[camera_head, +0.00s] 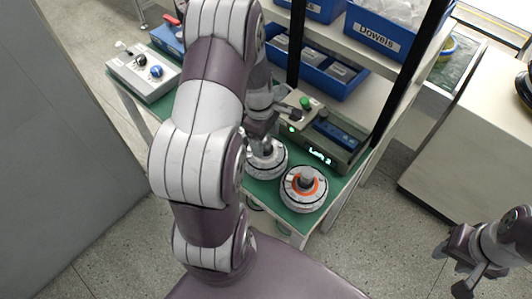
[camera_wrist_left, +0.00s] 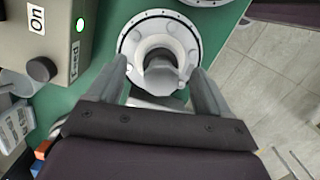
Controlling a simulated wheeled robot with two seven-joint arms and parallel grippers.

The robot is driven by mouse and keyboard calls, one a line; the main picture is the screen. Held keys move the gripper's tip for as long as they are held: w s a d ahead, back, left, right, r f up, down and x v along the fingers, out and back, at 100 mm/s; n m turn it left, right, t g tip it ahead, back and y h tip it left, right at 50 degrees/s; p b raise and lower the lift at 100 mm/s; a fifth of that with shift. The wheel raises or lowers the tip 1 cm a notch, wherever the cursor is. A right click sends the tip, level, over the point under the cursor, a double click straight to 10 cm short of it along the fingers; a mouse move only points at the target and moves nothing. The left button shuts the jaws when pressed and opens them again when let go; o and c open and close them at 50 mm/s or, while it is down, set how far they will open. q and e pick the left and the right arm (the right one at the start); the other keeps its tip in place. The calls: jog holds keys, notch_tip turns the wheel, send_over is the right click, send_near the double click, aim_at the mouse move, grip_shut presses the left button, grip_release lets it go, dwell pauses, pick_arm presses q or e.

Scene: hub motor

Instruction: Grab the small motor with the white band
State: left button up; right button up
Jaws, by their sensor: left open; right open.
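The small motor with the white band (camera_head: 268,166) stands on the green table top, partly hidden behind my left arm and gripper. My left gripper (camera_head: 260,132) is directly above it. In the left wrist view the white-banded motor (camera_wrist_left: 132,42) has a grey shaft pointing up toward the camera. My left gripper (camera_wrist_left: 158,82) is open there, with one finger on each side of the shaft; I cannot tell whether they touch it. My right gripper (camera_head: 466,268) is open and empty over the floor at the lower right.
A grey-green device (camera_head: 330,138) with a lit display is just behind. A control box (camera_head: 145,72) sits at the left end. Blue bins (camera_head: 320,75) fill the shelves behind.

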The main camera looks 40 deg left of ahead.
pick_arm(q)
jog(key=shift+s+f, duration=0.2)
jog(key=shift+f, duration=0.9)
jog(key=shift+w+f, duration=0.15)
jog(key=shift+f, duration=0.05)
jog(key=shift+d, duration=0.1)
grip_shut()
jog(key=shift+w+r, duration=0.1)
jog(key=shift+r, duration=0.05)
